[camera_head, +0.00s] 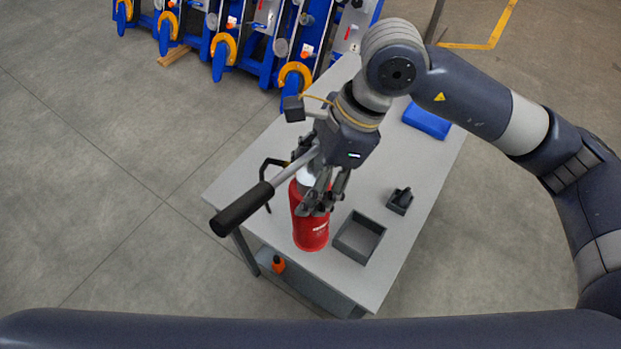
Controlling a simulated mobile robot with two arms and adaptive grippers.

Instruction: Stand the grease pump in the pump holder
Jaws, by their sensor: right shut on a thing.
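The grease pump (311,229) has a red cylindrical body, a pale upper part and a lever with a black grip (242,208) sticking out to the left. My right gripper (322,199) comes from above and is shut on the upper part of the pump, hiding some of it. The pump looks about upright near the table's front left edge. I cannot tell whether its base touches the table. The pump holder (376,227), a grey open square box, is just right of the pump and looks empty. My left gripper is not in view.
The light grey table (424,185) also bears a small dark block-like part (400,200) behind the holder and a blue box (427,119) at the back. An orange-topped bottle (279,264) is on the lower shelf. A blue machine row (235,45) stands beyond the table.

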